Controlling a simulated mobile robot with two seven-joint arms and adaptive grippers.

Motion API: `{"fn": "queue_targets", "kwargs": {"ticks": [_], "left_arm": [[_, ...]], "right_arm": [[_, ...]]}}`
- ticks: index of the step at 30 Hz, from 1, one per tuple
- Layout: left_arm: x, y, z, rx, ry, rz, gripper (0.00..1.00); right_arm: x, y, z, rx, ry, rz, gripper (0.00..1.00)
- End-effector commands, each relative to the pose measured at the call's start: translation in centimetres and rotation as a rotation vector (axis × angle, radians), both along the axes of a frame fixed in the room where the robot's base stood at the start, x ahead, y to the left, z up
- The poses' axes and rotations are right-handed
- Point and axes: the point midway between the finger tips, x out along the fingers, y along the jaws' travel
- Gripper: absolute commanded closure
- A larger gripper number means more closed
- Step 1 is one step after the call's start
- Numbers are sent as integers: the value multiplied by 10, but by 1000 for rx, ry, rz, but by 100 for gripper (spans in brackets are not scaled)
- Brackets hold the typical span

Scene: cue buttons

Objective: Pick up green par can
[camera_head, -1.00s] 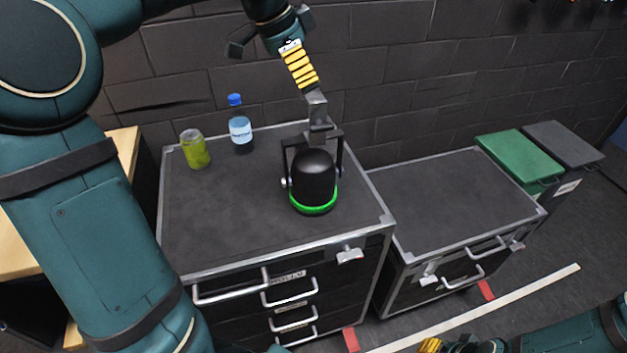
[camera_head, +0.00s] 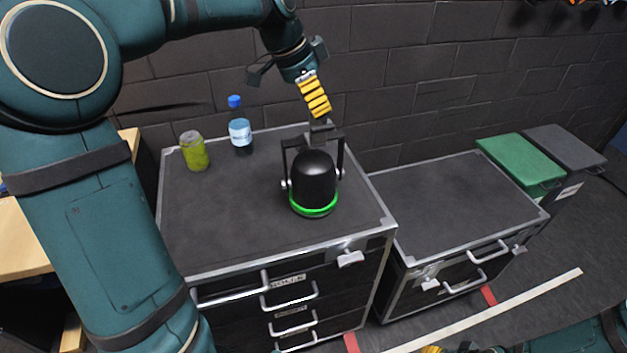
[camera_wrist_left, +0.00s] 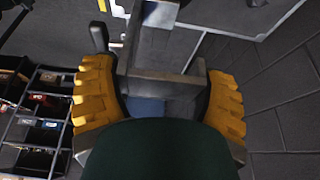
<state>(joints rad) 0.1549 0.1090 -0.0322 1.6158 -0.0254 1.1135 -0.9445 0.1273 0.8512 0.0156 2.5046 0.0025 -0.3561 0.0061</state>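The par can (camera_head: 316,178) is a black lamp with a glowing green ring at its base. It stands on the dark top of the left flight case (camera_head: 230,235), with its yoke and grey clamp pointing up. My left gripper (camera_head: 320,113) is just above the par can, its yellow fingers at the upper part of the clamp. In the left wrist view, the grey clamp (camera_wrist_left: 165,85) lies between the two spread fingers; whether they touch it is unclear. My right gripper (camera_head: 432,349) shows only as a yellow sliver at the bottom edge.
A lower case (camera_head: 455,200) with a clear top stands to the right. Green (camera_head: 520,158) and dark bins are farther right. A brick wall (camera_head: 420,70) is close behind.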

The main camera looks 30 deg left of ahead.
Motion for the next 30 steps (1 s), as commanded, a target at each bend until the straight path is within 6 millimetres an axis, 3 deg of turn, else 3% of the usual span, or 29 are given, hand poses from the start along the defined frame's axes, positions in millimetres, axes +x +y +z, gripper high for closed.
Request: {"fn": "queue_targets", "kwargs": {"ticks": [14, 30], "left_arm": [[1, 0, 7, 0, -8, 1, 71], [1, 0, 86, 0, -9, 0, 71]], "right_arm": [[0, 0, 1, 0, -1, 0, 66], [7, -1, 21, -3, -14, -12, 66]]}}
